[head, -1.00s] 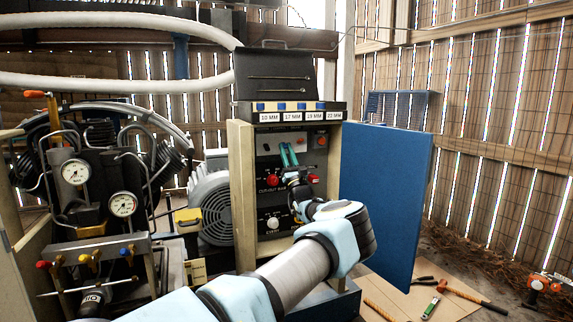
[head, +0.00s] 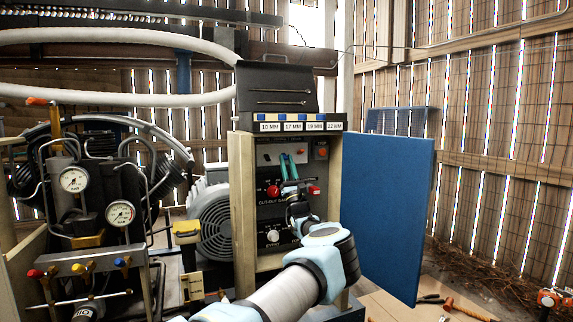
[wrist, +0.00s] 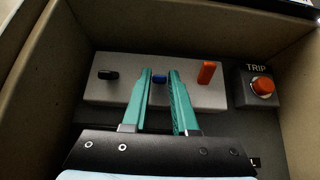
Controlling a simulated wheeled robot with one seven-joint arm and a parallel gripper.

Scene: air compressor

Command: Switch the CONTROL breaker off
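In the wrist view a grey plate (wrist: 213,96) carries a black switch (wrist: 108,75) at left, a blue switch (wrist: 159,78) in the middle and an orange switch (wrist: 206,72) at right. The orange one stands taller. No breaker label is readable, so I cannot tell which is CONTROL. My gripper (wrist: 160,73) has its two teal fingers apart, one on each side of the blue switch; contact is not clear. In the head view my gripper (head: 288,157) reaches into the open cabinet (head: 243,205), in front of the plate (head: 267,157).
A red-orange button marked TRIP (wrist: 263,86) sits right of the plate. The cabinet walls closely surround my gripper. The blue door (head: 387,205) stands open at right. Below the plate are a red knob (head: 273,191) and a white knob (head: 273,236). Gauges (head: 74,179) stand left.

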